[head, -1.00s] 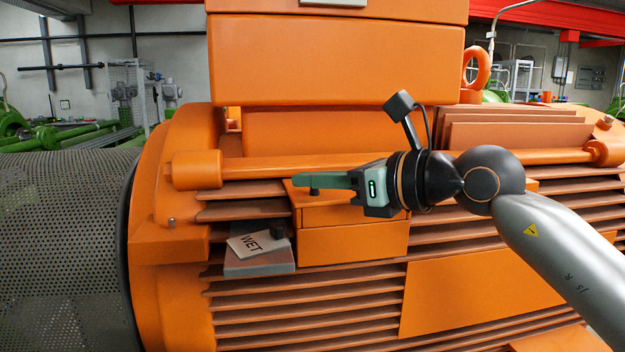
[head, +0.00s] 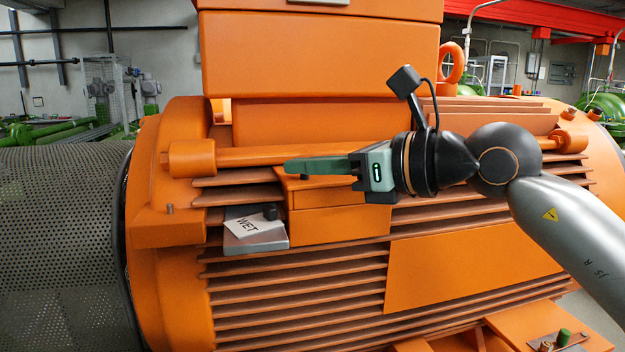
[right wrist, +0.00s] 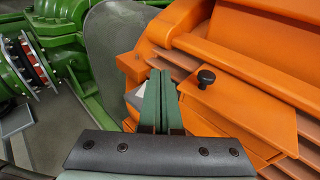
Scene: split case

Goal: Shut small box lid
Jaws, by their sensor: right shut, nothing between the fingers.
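The small orange box (head: 340,226) sits on the side of the big orange machine. Its lid (right wrist: 240,112) is a flat orange plate with a black knob (right wrist: 206,77), seen from above in the right wrist view. In the head view the lid's left part and the knob (head: 303,177) show just under my right gripper (head: 288,166). Whether the lid lies flush on the box I cannot tell. My right gripper is shut and empty, pointing left across the lid. In the right wrist view its fingertips (right wrist: 161,72) are left of the knob, apart from it. My left gripper is not in view.
A grey block (head: 256,239) with a WET card (head: 246,222) and a black knob sits left of the box. Cooling fins (head: 290,290) run below. A thick orange bar (head: 250,155) lies behind the gripper. A perforated grey guard (head: 60,240) stands at left.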

